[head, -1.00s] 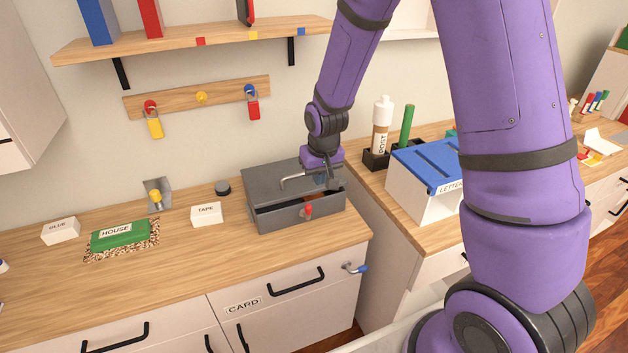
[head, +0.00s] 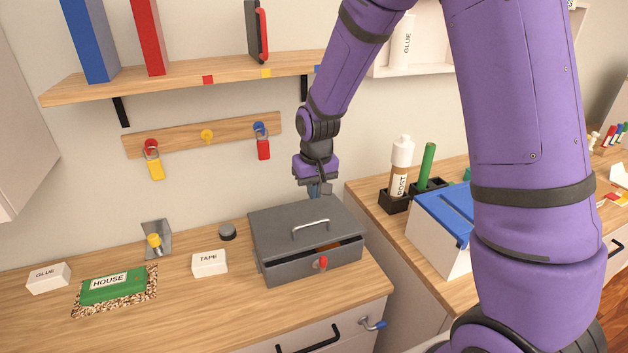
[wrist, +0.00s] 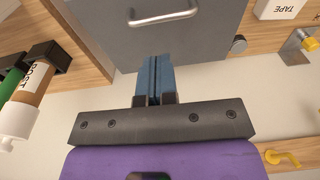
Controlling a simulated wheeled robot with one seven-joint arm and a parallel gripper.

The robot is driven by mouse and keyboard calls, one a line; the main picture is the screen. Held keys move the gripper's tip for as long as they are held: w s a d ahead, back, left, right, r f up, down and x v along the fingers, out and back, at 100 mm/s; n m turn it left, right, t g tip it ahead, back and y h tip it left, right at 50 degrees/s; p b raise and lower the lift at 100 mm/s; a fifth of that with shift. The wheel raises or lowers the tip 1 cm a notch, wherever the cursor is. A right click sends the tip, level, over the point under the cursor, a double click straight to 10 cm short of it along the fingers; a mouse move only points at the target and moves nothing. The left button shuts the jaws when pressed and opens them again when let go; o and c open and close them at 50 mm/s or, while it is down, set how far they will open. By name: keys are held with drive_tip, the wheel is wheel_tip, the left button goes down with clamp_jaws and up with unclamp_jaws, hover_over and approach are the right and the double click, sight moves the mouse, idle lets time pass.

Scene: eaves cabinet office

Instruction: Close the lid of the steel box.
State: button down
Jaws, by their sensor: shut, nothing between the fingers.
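The grey steel box (head: 290,262) stands on the wooden counter. Its lid (head: 275,224), with a silver handle (head: 311,227), is tilted slightly, and a dark gap shows along the front between lid and body. A red latch or knob (head: 321,262) is on the front. Something orange-brown shows in the gap. My gripper (head: 314,190) is at the back of the box, above the lid's rear edge, fingers pointing down. In the wrist view the blue fingers (wrist: 154,80) are together and empty, near the grey lid (wrist: 190,45) and its handle (wrist: 162,17); contact cannot be told.
A white TAPE box (head: 209,263) and a dark round puck (head: 227,231) stand left of the steel box. A shelf (head: 190,80) and a padlock rack (head: 205,135) are on the wall behind. A black holder (head: 395,202) with a POST bottle stands to the right.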

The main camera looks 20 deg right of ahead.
sight(313, 223)
drive_tip(key=f, duration=0.8)
drive_tip(key=shift+w+f, duration=0.35)
drive_tip(key=shift+f, duration=0.05)
drive_tip(key=shift+s+f, duration=0.25)
drive_tip(key=shift+f, duration=0.3)
drive_tip(key=shift+s+f, duration=0.25)
drive_tip(key=shift+f, duration=0.25)
drive_tip(key=shift+s+f, duration=0.2)
drive_tip(key=shift+s, duration=0.05)
